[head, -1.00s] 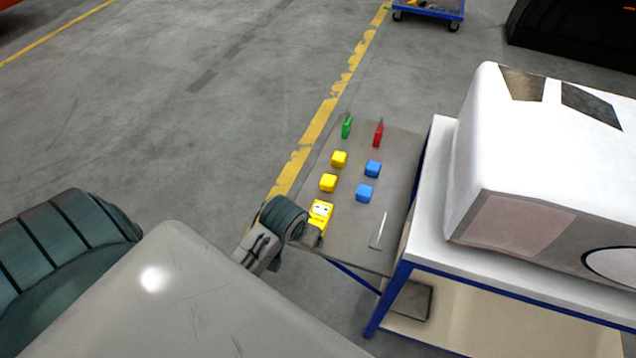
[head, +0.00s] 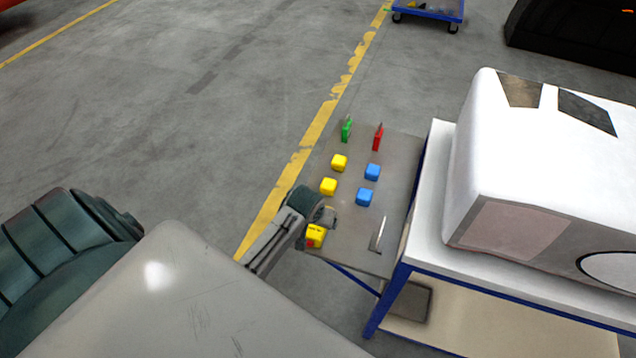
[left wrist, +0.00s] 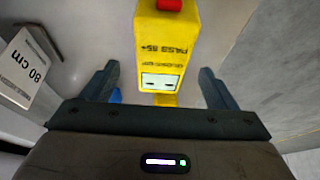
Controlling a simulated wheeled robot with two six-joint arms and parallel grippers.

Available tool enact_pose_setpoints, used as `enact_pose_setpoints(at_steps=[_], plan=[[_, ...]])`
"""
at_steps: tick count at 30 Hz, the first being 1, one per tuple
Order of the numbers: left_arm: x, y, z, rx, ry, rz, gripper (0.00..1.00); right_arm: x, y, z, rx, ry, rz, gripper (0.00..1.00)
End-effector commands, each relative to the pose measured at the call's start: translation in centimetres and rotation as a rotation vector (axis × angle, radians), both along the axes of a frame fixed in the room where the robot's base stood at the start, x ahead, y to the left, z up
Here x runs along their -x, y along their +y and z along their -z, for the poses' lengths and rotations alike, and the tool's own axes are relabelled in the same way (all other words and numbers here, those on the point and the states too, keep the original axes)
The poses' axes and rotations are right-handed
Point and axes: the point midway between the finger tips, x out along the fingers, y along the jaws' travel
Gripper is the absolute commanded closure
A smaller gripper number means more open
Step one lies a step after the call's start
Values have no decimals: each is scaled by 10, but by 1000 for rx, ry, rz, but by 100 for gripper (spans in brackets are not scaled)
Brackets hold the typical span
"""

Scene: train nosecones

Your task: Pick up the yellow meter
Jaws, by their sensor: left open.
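The yellow meter (head: 315,236) lies near the front left corner of the grey side table, partly hidden by my left wrist in the head view. In the left wrist view the yellow meter (left wrist: 166,55) shows a red button, dark lettering and a small pale display. My left gripper (left wrist: 158,85) is open, with one finger on each side of the meter's display end and visible gaps to both. In the head view my left gripper (head: 328,216) is over the table beside the meter; its fingers are hard to make out. My right gripper is not in view.
Two yellow blocks (head: 329,187), two blue blocks (head: 365,197), a green tool (head: 347,131) and a red tool (head: 378,138) are on the table. A white nosecone (head: 520,170) on a blue-framed stand is right.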

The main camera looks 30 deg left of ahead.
Motion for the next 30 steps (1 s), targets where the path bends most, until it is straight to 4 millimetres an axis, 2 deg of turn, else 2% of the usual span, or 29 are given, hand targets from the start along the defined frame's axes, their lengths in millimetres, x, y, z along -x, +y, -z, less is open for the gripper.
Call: enact_pose_setpoints(at_steps=[1, 4, 10, 30], plan=[[-1, 1, 3, 0, 4, 0, 20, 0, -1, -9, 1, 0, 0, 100], [-5, 4, 15, 0, 4, 0, 20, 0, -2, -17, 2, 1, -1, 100], [-13, 5, 34, -1, 1, 0, 20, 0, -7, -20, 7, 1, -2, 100], [-13, 5, 40, 0, 0, 0, 20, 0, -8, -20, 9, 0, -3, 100]])
